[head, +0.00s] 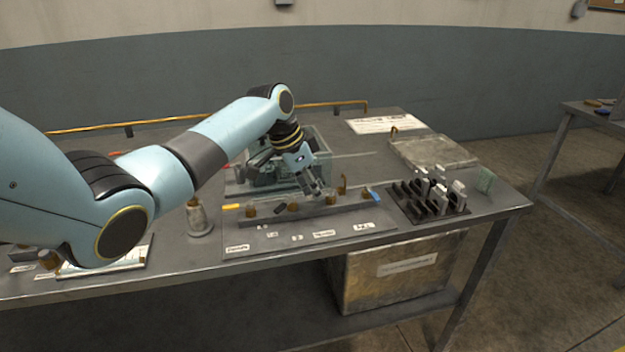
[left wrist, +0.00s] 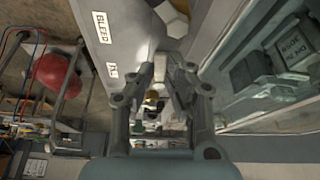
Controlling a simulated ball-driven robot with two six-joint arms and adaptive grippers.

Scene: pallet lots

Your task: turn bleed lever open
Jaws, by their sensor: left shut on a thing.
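My left gripper (head: 324,192) reaches down to the row of brass valves on the grey manifold bar (head: 312,210) at the bench's front. Its fingers are shut on the bleed lever, which they mostly hide in the head view. In the left wrist view my left gripper (left wrist: 160,75) has a small brass part (left wrist: 152,98) between its fingers. A white label reading BLEED (left wrist: 102,30) lies beside the fingers. How far the lever is turned cannot be told. My right gripper is not in view.
A black rack (head: 430,200) with upright pieces is to the right, and a grey metal bottle (head: 198,218) to the left. A flat slab (head: 434,151) lies at the back right. Small labels line the bench's front.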

